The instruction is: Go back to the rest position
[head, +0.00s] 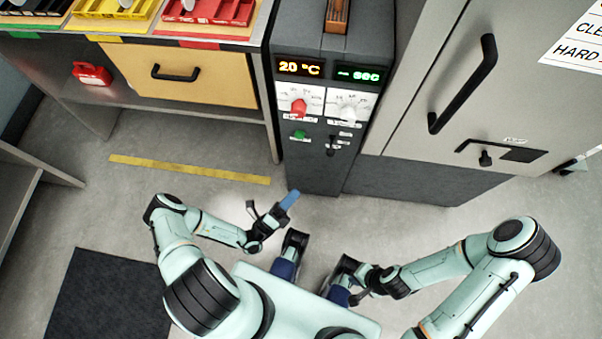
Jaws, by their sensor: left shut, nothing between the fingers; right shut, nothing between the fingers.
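My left gripper (276,212) is over the floor in front of the dark machine, low and left of its base. It is shut with nothing between its fingers; a small blue piece (290,199) shows at its tip, and I cannot tell what it is. My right gripper (356,291) is close to my body, right of the middle, and is shut and empty. Both arms are bent, with the elbows out to the sides. The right fingertips are small and partly merge with dark parts of my body behind them.
The dark machine (318,170) with displays and knobs stands ahead. A grey cabinet (430,60) with a black handle is to its right. A bench with a yellow drawer (180,75) and trays is at the left. Yellow tape (190,169) and a dark mat (105,300) lie on the floor.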

